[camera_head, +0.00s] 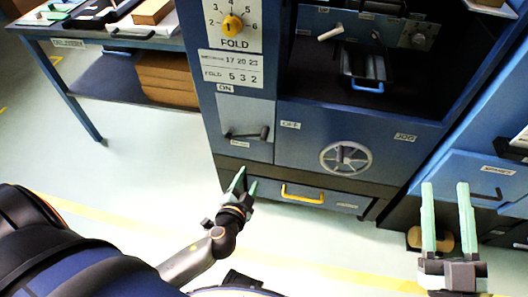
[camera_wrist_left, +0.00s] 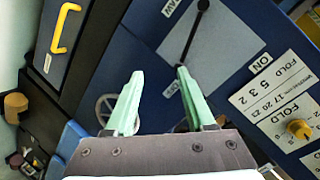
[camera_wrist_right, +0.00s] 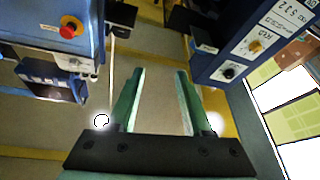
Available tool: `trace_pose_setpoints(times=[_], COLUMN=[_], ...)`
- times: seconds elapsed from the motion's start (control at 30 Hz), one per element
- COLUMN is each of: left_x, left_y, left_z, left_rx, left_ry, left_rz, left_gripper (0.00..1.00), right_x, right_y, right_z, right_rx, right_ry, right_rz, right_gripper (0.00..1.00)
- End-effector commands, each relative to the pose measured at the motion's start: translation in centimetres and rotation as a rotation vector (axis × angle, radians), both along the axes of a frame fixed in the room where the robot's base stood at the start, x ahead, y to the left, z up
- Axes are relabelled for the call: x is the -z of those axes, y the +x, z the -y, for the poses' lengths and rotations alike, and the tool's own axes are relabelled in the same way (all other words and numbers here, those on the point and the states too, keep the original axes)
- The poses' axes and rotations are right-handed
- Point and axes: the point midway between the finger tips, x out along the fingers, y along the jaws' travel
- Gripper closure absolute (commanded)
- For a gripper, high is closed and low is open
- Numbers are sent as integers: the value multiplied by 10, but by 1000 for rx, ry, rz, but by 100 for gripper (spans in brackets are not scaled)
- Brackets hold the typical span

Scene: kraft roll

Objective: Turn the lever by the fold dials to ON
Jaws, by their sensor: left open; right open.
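The lever (camera_head: 248,134) is a dark bar with a black grip on a grey plate of the blue machine. It lies about level, its grip end to the right, toward the OFF label (camera_head: 290,125). The ON label (camera_head: 225,89) is above it, under the yellow fold dial (camera_head: 232,25). My left gripper (camera_head: 246,182) is open and empty, below the lever and apart from it. In the left wrist view the lever (camera_wrist_left: 193,35) lies beyond the open fingers (camera_wrist_left: 160,73). My right gripper (camera_head: 447,188) is open and empty at the lower right, far from the lever.
A spoked handwheel (camera_head: 345,158) is right of the lever. A yellow-handled drawer (camera_head: 302,195) sits below. A blue table (camera_head: 110,40) stands at the left. A blue cabinet (camera_head: 470,170) stands at the right, near my right gripper.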

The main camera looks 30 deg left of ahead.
Motion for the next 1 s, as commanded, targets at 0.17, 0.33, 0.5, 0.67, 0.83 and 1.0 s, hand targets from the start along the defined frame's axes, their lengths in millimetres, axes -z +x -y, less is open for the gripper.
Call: trace_pose_setpoints(times=[0.17, 0.33, 0.5, 0.67, 0.83, 1.0], left_x=[15, 5, -1, -3, -3, -2], left_y=[29, 42, 49, 70, 105, 136], left_z=[-5, -4, -4, -10, -18, -25], left_rx=[6, 12, 16, 13, 14, 14], left_ry=[162, 245, 269, 269, 268, 268], left_rz=[174, 279, 310, 312, 310, 309], left_gripper=[45, 45, 45, 45, 45, 45], right_x=[-17, -34, -42, -43, -41, -39], right_y=[-32, -55, -62, -62, -61, -61], right_z=[-9, -12, -13, -13, -13, -13], right_rx=[-56, -87, -96, -96, -96, -97], right_ry=[6, 8, 10, 10, 11, 13], right_rz=[271, 413, 450, 450, 447, 444], right_gripper=[50, 50, 50, 50, 50, 50])
